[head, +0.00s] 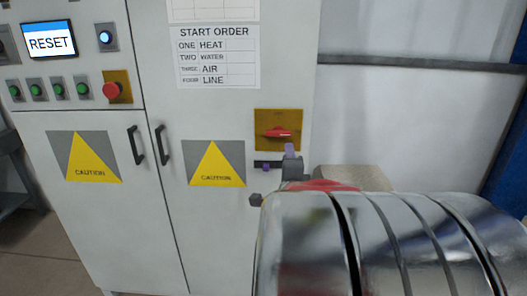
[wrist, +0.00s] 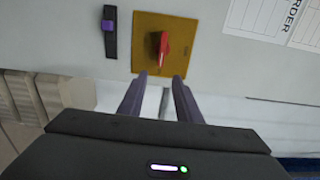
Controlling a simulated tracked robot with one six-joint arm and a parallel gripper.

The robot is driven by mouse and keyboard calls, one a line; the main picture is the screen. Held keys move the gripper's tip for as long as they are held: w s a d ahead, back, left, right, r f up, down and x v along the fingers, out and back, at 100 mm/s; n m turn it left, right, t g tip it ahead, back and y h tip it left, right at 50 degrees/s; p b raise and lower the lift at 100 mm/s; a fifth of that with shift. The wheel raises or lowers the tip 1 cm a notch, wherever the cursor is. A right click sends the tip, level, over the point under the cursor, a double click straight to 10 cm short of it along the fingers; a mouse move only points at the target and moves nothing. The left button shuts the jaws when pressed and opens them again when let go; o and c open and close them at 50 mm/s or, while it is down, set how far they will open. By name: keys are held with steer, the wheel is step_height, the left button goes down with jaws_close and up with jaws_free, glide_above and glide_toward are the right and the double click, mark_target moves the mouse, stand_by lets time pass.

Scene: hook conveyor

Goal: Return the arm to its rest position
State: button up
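My gripper (wrist: 160,78) is open in the wrist view, with its two purple-grey fingers apart and nothing held between them. The fingertips are just below a red rotary switch (wrist: 163,50) on a yellow plate, apart from it in the picture. The same red switch (head: 277,131) shows in the head view with its handle roughly horizontal. My silver arm fills the lower right of the head view, reaching toward the cabinet, and hides most of the gripper.
A grey cabinet (head: 90,215) has caution signs, black door handles and a red emergency button (head: 112,91). A screen (head: 49,40) reads RESET. A black strip with a purple part (wrist: 108,25) is beside the switch plate. A dark rail (head: 420,64) crosses the right wall.

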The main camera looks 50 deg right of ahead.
steer(key=shift+s+a, duration=0.3)
steer(key=shift+s, duration=0.05)
stand_by(0.3)
steer(key=w+a+f+n+g+y, duration=0.1)
steer(key=w+a+f+n+y, duration=0.2)
steer(key=a+n, duration=0.6)
steer(key=w+a+f+n+y, duration=0.25)
steer(key=a+n+y, duration=0.3)
steer(key=a, duration=0.75)
steer(key=s+a+f+n+g+y, duration=0.1)
steer(key=s+a+n+g+y, duration=0.1)
steer(key=s+a+n, duration=0.4)
steer(key=s+a+f+n+g+y, duration=0.1)
steer(key=s+a+n+g+y, duration=0.2)
steer(key=s+a+n, duration=0.4)
steer(key=a, duration=0.6)
steer(key=shift+f, duration=0.4)
